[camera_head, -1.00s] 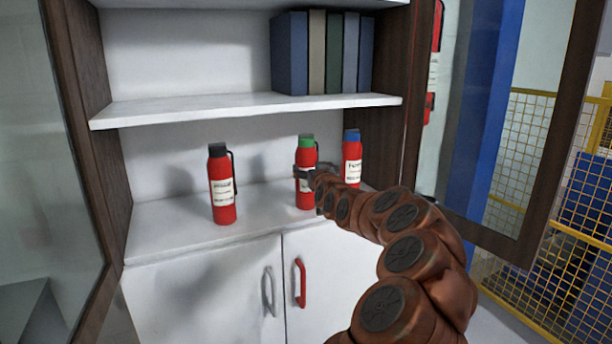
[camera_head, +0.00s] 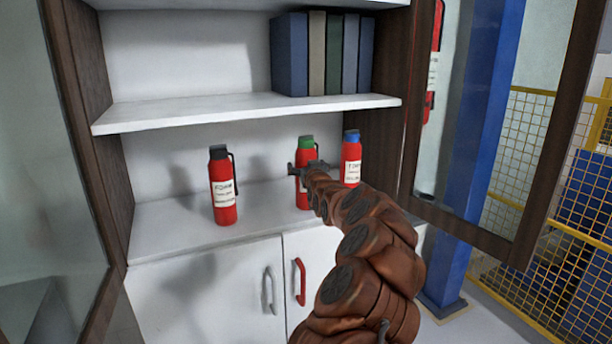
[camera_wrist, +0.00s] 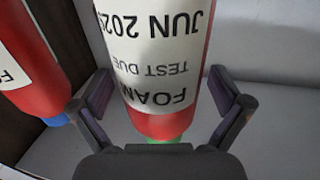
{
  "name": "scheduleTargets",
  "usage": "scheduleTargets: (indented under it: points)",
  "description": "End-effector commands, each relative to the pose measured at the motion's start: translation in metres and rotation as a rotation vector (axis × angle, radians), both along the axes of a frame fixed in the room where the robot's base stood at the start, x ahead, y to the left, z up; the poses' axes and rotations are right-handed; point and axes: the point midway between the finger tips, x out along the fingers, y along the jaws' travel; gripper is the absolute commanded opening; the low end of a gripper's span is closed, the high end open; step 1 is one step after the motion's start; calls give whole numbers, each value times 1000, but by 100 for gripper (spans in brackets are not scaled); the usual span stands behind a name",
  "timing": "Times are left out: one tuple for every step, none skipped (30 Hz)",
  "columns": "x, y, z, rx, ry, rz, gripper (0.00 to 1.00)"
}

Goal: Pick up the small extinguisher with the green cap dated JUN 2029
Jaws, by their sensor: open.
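The small red extinguisher with the green cap (camera_head: 306,142) stands upright on the cabinet's lower shelf, partly hidden by my arm. In the wrist view its label (camera_wrist: 155,50) appears upside down and reads FOAM, TEST DUE, JUN 202 and a last digit cut off by the curve. My gripper (camera_head: 303,170) is open at the extinguisher's upper body. In the wrist view its two fingers (camera_wrist: 166,97) are on either side of the red body, with a gap visible on each side. The green cap (camera_wrist: 162,141) shows just above the palm.
A blue-capped extinguisher (camera_head: 351,150) stands close on the right. A black-capped one (camera_head: 222,188) stands to the left with free shelf between. An upper shelf (camera_head: 240,108) with several binders (camera_head: 290,55) is above. Open glass doors flank the cabinet.

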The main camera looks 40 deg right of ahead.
Motion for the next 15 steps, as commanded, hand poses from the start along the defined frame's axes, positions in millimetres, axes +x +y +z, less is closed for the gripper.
scheduleTargets:
  points:
    - [0,0,0,0,0,0,100]
    - [0,0,0,0,0,0,100]
    - [0,0,0,0,0,0,100]
    - [0,0,0,0,0,1,100]
    - [0,0,0,0,0,1,100]
    - [0,0,0,0,0,1,96]
    - [0,0,0,0,0,1,93]
    - [0,0,0,0,0,1,90]
    - [0,0,0,0,0,1,85]
    - [0,0,0,0,0,1,82]
    - [0,1,0,0,0,1,79]
    - [0,0,0,0,0,1,75]
    - [0,0,0,0,0,1,72]
    - [0,0,0,0,0,1,69]
    - [0,0,0,0,0,1,65]
